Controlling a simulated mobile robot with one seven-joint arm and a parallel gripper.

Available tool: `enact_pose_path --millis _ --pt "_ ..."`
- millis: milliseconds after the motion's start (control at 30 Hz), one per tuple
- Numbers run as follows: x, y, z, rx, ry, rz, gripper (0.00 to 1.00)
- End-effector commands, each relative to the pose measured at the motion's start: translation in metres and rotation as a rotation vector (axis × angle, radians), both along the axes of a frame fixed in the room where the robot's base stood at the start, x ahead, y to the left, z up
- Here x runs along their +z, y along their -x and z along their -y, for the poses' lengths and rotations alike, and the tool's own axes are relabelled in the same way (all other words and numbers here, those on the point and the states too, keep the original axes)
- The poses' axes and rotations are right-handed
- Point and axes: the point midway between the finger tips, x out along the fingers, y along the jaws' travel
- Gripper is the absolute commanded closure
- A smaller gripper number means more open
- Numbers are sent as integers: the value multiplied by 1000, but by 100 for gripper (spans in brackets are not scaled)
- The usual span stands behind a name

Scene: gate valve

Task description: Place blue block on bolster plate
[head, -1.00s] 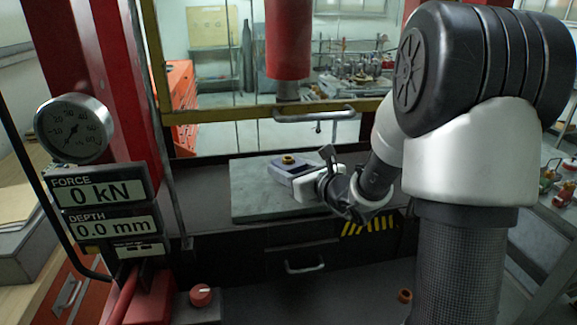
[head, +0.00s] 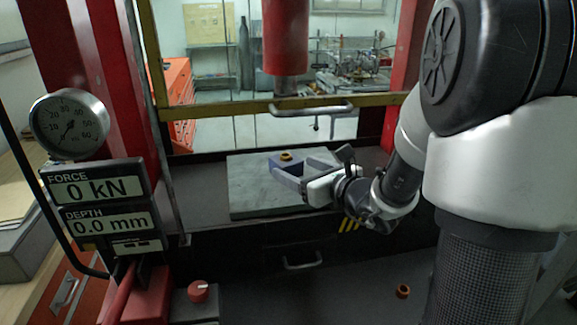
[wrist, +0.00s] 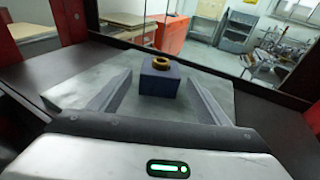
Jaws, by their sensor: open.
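The blue block (head: 285,162) stands upright on the grey bolster plate (head: 250,195), with a brass ring (head: 286,156) on its top. In the wrist view the blue block (wrist: 159,80) sits on the bolster plate (wrist: 72,92), just beyond and between my fingers. My gripper (head: 298,174) is open, its fingers apart and pointing at the block from the right. In the wrist view my gripper (wrist: 157,88) shows both fingers clear of the block, with nothing between them. Part of the block's lower side is hidden by a finger in the head view.
The red press ram (head: 286,40) hangs above the plate. A yellow guard bar with a handle (head: 310,108) crosses behind it. Red press columns (head: 105,60) flank the bed. The force display (head: 95,188) reads 0 kN. Another brass ring (head: 403,291) lies at the front right.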

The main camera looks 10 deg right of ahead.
Motion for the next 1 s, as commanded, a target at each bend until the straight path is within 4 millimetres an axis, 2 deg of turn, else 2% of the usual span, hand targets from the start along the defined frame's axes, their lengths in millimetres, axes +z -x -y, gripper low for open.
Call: enact_pose_path --millis 33,200,400,1000 --pt "3 11 5 -4 0 1 30" --pt "9 39 17 -3 1 0 30" --pt "12 56 23 0 0 0 30" --pt "13 58 22 6 4 1 30"
